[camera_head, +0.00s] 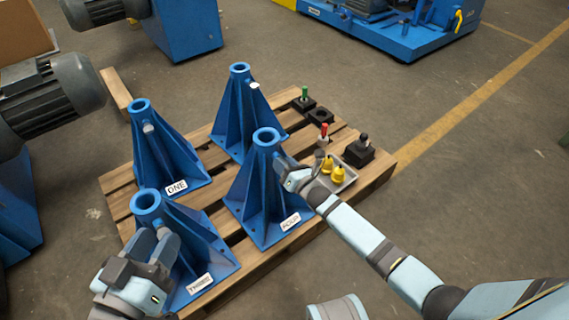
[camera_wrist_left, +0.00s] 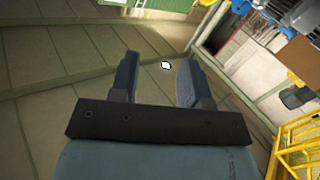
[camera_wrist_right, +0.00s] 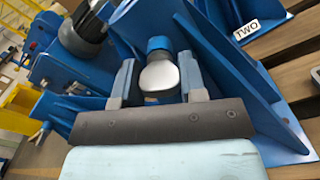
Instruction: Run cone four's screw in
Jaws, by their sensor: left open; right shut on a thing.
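Cone four (camera_head: 262,195), a blue finned cone labelled FOUR, stands upright on the pallet. My right gripper (camera_head: 285,170) is at the upper right side of cone four. In the right wrist view its fingers (camera_wrist_right: 160,85) are shut on the pale rounded head of cone four's screw (camera_wrist_right: 159,73). A blue boss shows just behind the head; the screw's thread is hidden, so its depth cannot be told. The screw is hidden by my gripper in the head view. My left gripper (camera_head: 155,245) is open and empty, in front of cone three (camera_head: 205,250).
Cone one (camera_head: 160,155) and cone two (camera_head: 240,115) stand behind, each with a pale screw head at its side. The floor at right is clear.

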